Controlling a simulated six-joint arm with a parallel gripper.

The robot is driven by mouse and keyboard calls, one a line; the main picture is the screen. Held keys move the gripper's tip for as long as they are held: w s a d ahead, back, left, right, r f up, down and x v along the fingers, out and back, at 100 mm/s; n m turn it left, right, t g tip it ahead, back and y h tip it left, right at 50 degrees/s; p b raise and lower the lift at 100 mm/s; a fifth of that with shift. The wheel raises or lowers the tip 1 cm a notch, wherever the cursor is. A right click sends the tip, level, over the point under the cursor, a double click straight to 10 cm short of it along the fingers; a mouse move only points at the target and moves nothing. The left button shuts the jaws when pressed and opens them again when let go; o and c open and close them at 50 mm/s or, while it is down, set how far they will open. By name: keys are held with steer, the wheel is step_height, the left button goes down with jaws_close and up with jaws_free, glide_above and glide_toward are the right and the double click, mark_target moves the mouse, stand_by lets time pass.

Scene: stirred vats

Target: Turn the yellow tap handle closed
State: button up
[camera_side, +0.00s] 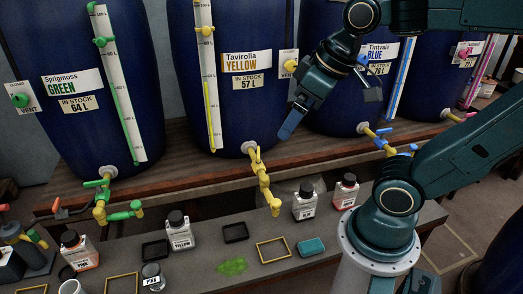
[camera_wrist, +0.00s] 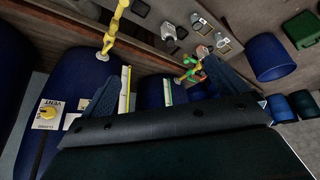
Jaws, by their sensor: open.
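The yellow tap (camera_side: 264,182) sticks out from the low front of the blue vat labelled Tavirolla YELLOW (camera_side: 242,62). Its handle cannot be clearly told apart from the yellow body and spout. The tap also shows at the top left of the wrist view (camera_wrist: 113,25). My gripper (camera_side: 290,124) is open and empty, in front of the yellow vat's right side, above and to the right of the tap and apart from it. In the wrist view, the fingers of my gripper (camera_wrist: 164,86) stand wide apart with vats between and beyond them.
A yellow vent knob (camera_side: 290,66) is on the vat behind my gripper. The green tap (camera_side: 104,205) is at left and the blue tap (camera_side: 380,140) at right.

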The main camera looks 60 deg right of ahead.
steer(key=w+d+n+g, duration=0.2)
steer(key=w+d, duration=0.3)
steer(key=w, duration=0.5)
steer(key=n+g, duration=0.3)
glide_above(258, 152)
step_height(258, 152, down, 20)
steer(key=shift+d+f, duration=0.1)
step_height(258, 152, down, 14)
steer(key=shift+r, duration=0.15)
